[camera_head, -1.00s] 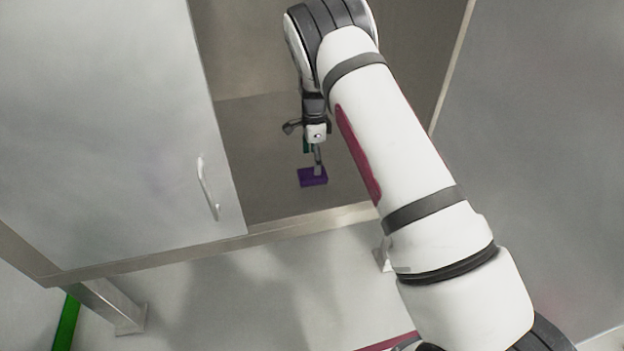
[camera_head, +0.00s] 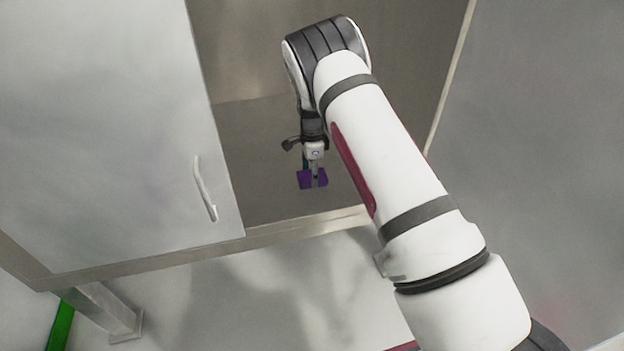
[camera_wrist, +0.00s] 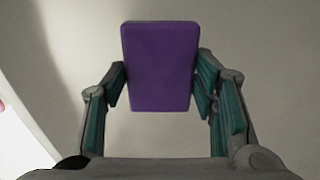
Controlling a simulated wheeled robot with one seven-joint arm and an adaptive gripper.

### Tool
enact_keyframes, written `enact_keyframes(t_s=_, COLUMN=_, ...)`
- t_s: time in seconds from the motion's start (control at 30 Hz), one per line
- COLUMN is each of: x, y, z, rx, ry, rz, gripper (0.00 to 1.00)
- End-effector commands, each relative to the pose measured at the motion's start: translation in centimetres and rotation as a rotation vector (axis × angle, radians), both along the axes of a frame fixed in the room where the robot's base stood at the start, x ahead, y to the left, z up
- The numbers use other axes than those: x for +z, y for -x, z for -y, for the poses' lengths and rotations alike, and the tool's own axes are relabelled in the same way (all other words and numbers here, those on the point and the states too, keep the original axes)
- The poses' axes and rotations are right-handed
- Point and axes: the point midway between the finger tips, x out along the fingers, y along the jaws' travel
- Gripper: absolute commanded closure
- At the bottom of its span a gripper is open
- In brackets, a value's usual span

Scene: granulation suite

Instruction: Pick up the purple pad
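The purple pad (camera_head: 304,180) is a small flat block inside the open cabinet, near its front edge. In the wrist view the purple pad (camera_wrist: 158,65) shows its broad face between my two fingers. My gripper (camera_wrist: 160,88) is shut on it, with a green-lined finger against each side edge. In the head view my gripper (camera_head: 314,172) reaches down into the cabinet, and a finger covers the middle of the pad. The pad looks tilted up and seems to be just off the cabinet floor; the exact gap cannot be told.
The cabinet floor (camera_head: 262,195) around the pad is bare. A grey door with a handle (camera_head: 204,190) stands at the left. A metal front rail (camera_head: 285,229) runs below the opening, and a grey panel (camera_head: 540,140) is at the right.

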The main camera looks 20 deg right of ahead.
Motion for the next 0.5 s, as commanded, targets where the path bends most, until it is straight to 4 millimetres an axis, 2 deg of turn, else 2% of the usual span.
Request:
enact_keyframes(t_s=0.3, x=0.1, y=0.0, z=0.0, rx=0.000, ry=0.000, rz=-0.001, gripper=0.76)
enact_keyframes(t_s=0.37, x=0.6, y=0.0, z=0.0, rx=0.000, ry=0.000, rz=0.000, gripper=0.76)
enact_keyframes(t_s=0.5, x=2.8, y=0.0, z=0.0, rx=0.000, ry=0.000, rz=0.001, gripper=0.76)
